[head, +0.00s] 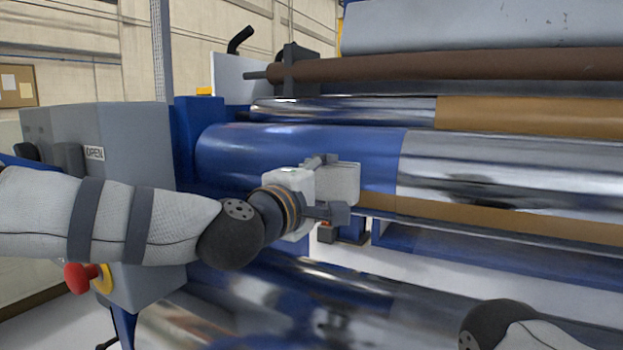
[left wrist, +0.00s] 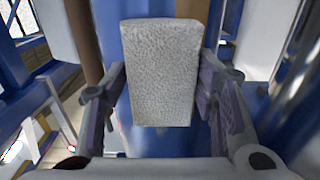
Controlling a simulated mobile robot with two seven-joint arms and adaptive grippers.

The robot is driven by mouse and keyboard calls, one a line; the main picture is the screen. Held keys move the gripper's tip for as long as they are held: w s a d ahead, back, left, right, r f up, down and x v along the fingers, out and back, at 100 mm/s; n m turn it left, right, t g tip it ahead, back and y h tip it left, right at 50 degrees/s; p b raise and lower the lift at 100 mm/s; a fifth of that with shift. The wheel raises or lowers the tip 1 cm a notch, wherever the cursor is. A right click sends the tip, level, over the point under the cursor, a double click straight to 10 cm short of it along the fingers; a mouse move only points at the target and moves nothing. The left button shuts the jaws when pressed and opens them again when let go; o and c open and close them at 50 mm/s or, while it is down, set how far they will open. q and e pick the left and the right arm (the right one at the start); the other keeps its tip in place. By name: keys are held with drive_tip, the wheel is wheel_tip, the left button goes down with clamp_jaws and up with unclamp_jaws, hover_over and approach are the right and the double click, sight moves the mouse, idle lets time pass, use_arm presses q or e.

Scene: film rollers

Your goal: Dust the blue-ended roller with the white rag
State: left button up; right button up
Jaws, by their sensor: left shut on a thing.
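The blue-ended roller (head: 290,150) lies across the machine in the head view. Its left end is blue and the rest is shiny metal. The white rag (head: 338,184) looks like a pale grey-white block in front of the lower right part of the blue end. My left gripper (head: 328,188) is shut on it. In the left wrist view the rag (left wrist: 160,72) sits between the two fingers, its broad textured face showing. I cannot tell whether the rag touches the roller. My right gripper is out of view; only part of my right arm shows at bottom right.
A brown roller (head: 450,66) and a chrome-and-tan roller (head: 345,110) lie above. Another shiny roller (head: 400,310) lies below. A grey control box (head: 120,150) with a red button (head: 80,277) stands at left, close to my left arm.

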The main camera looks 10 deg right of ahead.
use_arm(q)
drive_tip(key=shift+s+d+r, duration=0.15)
drive_tip(key=shift+s+d, duration=0.3)
drive_tip(key=shift+d, duration=0.15)
drive_tip(key=shift+w+a, duration=0.2)
drive_tip(key=shift+w, duration=0.05)
drive_tip(key=w+a, duration=0.2)
drive_tip(key=a, duration=0.1)
drive_tip(key=shift+w+a, duration=0.15)
drive_tip(key=w+a+b, duration=0.1)
drive_tip(key=w+a, duration=0.3)
drive_tip(key=a, duration=0.2)
drive_tip(key=shift+w+a+b, duration=0.15)
drive_tip(key=shift+w+b, duration=0.05)
drive_tip(key=shift+b, duration=0.1)
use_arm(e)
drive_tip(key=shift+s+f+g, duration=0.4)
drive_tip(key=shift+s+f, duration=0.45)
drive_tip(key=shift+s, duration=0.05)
